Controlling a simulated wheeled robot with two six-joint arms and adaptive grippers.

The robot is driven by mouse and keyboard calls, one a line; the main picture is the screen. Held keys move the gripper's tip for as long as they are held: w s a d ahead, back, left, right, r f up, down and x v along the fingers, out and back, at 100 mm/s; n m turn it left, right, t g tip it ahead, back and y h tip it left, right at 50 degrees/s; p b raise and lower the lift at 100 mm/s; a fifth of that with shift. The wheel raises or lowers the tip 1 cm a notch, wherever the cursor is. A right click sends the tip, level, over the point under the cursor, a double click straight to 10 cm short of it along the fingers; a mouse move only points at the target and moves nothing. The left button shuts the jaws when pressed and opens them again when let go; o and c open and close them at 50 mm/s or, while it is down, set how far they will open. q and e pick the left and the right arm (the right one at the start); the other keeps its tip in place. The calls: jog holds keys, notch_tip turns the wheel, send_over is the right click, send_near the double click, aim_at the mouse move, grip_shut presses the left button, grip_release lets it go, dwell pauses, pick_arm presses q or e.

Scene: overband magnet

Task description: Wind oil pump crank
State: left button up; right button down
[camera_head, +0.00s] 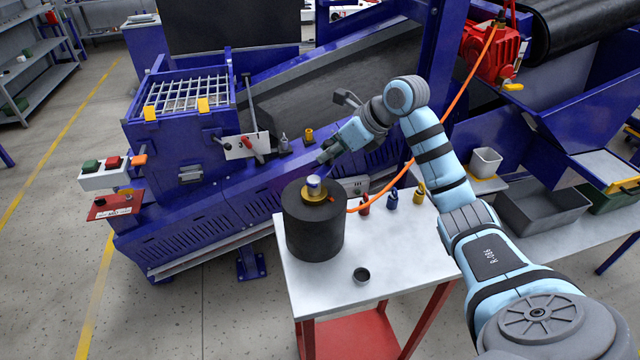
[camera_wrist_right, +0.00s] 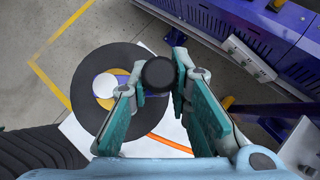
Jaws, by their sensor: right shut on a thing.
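The black drum (camera_head: 314,232) stands on the white-topped cart (camera_head: 405,265), with a brass collar and a white and blue cap (camera_head: 314,184) on top. The drum also shows from above in the right wrist view (camera_wrist_right: 88,103). My right gripper (camera_head: 328,155) is above the drum. In the right wrist view its two fingers (camera_wrist_right: 158,76) are shut on a round black knob (camera_wrist_right: 158,74), which I take for the crank's handle. My left gripper is not in view.
An orange hose (camera_head: 447,127) runs from the red motor (camera_head: 490,55) to the drum. The blue machine (camera_head: 215,215) borders the cart.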

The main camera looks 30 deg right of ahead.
aim_at(327, 169)
jog(key=shift+s+d, duration=0.1)
jog(key=shift+s, duration=0.45)
jog(key=shift+s+d+f+b, duration=0.1)
jog(key=shift+s+f+b, duration=0.1)
jog(key=shift+s+b, duration=0.45)
jog(key=shift+s+r, duration=0.2)
jog(key=shift+s, duration=0.2)
jog(key=shift+s+f, duration=0.15)
jog(key=shift+s, duration=0.05)
jog(key=c, duration=1.7)
grip_release()
jog(key=o, duration=0.4)
jog(key=shift+a+r, duration=0.2)
jog(key=shift+a, duration=0.05)
